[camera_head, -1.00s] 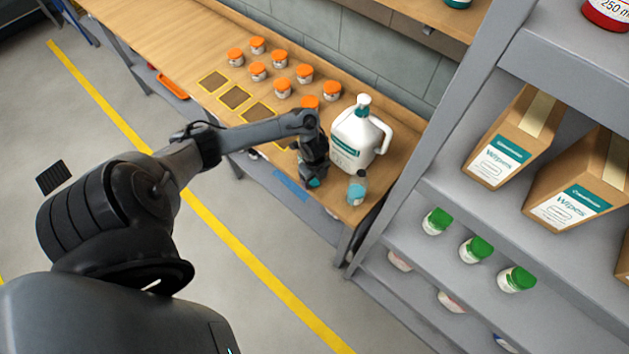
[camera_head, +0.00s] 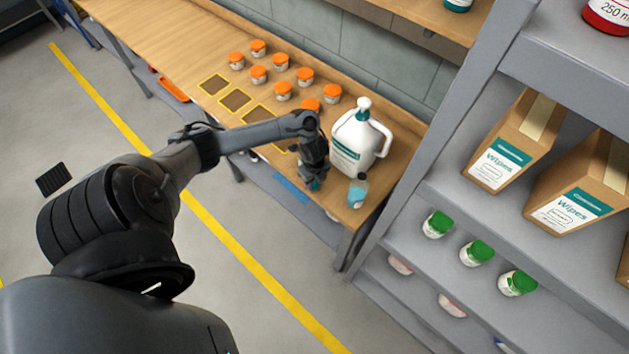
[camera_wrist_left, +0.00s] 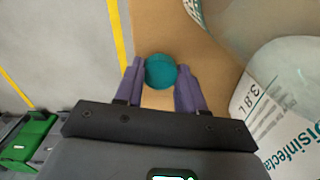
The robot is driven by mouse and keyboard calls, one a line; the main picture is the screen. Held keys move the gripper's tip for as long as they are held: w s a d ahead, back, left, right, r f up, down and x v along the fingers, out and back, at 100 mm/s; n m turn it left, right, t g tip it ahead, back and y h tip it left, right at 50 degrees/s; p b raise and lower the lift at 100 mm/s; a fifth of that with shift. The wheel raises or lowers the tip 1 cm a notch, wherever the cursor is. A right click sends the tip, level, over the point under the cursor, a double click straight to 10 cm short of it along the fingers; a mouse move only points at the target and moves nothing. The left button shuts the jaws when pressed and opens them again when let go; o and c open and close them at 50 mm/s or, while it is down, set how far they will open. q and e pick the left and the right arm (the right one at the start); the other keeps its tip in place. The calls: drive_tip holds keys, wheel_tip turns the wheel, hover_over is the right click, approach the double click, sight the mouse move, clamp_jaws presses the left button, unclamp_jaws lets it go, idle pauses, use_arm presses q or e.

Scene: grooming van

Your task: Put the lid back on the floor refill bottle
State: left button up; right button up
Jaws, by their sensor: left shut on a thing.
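My left gripper (camera_head: 315,182) hangs over the front edge of the workbench, fingers pointing down. It is shut on a round teal lid (camera_wrist_left: 160,71), which the left wrist view shows between the two purple fingertips. In the head view only a small teal bit of it shows. A small clear bottle with light blue liquid (camera_head: 357,192), apparently the refill bottle, stands upright on the bench, to the right of the gripper and apart from it. Its label is too small to read. My right gripper is out of view.
A large white disinfectant jug (camera_head: 356,140) stands close behind and right of the gripper; it also fills the right of the left wrist view (camera_wrist_left: 285,115). Several orange-lidded jars (camera_head: 283,91) stand farther back on the bench. A grey shelf unit (camera_head: 400,215) borders the bench's right end.

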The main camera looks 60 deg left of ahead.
use_arm(q)
wheel_tip(320, 180, up, 11)
drive_tip(key=p, duration=0.3)
drive_tip(key=s+d, duration=0.3)
drive_tip(key=s, duration=0.6)
drive_tip(key=s+d+b, duration=0.1)
drive_tip(key=s+d, duration=0.3)
drive_tip(key=s, duration=0.5)
drive_tip(key=shift+s, duration=0.25)
drive_tip(key=shift+f, duration=0.1)
